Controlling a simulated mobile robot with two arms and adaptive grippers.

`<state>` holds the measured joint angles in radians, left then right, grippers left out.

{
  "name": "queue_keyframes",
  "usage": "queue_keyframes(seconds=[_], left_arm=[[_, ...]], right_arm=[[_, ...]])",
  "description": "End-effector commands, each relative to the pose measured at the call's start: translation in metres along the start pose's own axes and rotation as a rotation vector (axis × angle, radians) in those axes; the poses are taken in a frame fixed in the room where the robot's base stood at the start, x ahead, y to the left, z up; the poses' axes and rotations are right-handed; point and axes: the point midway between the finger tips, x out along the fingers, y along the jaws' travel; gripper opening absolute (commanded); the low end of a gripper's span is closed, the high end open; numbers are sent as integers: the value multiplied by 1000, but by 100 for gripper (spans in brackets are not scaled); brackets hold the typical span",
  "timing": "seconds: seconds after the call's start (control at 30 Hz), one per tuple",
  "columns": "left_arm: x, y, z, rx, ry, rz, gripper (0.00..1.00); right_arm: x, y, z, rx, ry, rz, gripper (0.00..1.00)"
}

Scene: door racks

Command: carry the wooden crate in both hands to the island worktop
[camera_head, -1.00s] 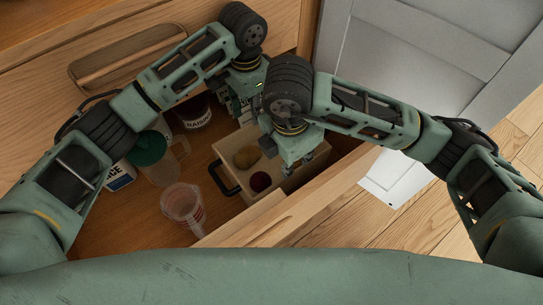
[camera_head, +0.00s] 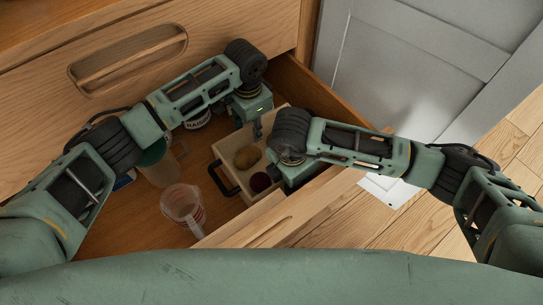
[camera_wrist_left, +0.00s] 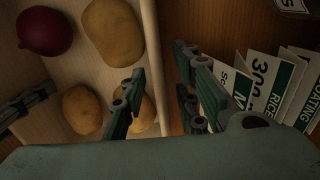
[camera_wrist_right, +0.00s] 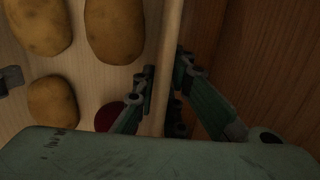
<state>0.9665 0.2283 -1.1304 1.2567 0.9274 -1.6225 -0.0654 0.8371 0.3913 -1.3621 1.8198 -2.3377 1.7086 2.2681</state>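The wooden crate (camera_head: 228,147) stands in an open drawer, with a black handle (camera_head: 221,178) on its near left side. It holds several potatoes (camera_head: 247,157) and a dark red onion (camera_head: 261,182). My left gripper (camera_head: 257,132) is at the crate's far end. In the left wrist view its fingers (camera_wrist_left: 158,72) stand apart on either side of the crate wall (camera_wrist_left: 151,35). My right gripper (camera_head: 288,184) is low at the near right end, its fingertips hidden in the head view. In the right wrist view its fingers (camera_wrist_right: 165,75) straddle the wall (camera_wrist_right: 172,22), with narrow gaps.
The drawer also holds a clear measuring jug (camera_head: 183,208), a green-lidded jar (camera_head: 158,165) and a labelled tin (camera_head: 198,121). Labelled packets (camera_wrist_left: 270,90) stand close outside the crate by my left gripper. The drawer's front edge (camera_head: 270,220) lies close to the crate.

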Motion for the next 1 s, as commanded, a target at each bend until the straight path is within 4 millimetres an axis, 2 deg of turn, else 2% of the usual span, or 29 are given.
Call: queue_keyframes(seconds=[0.23, 0.33, 0.53, 1.0], left_arm=[[0, 0, 0, 0, 0, 0, 26], [0, 0, 0, 0, 0, 0, 18], [0, 0, 0, 0, 0, 0, 0], [-2, 0, -1, 0, 2, -1, 0]], right_arm=[[0, 0, 0, 0, 0, 0, 9], [0, 0, 0, 0, 0, 0, 0], [0, 0, 0, 0, 0, 0, 0], [-2, 1, 0, 0, -1, 3, 0]])
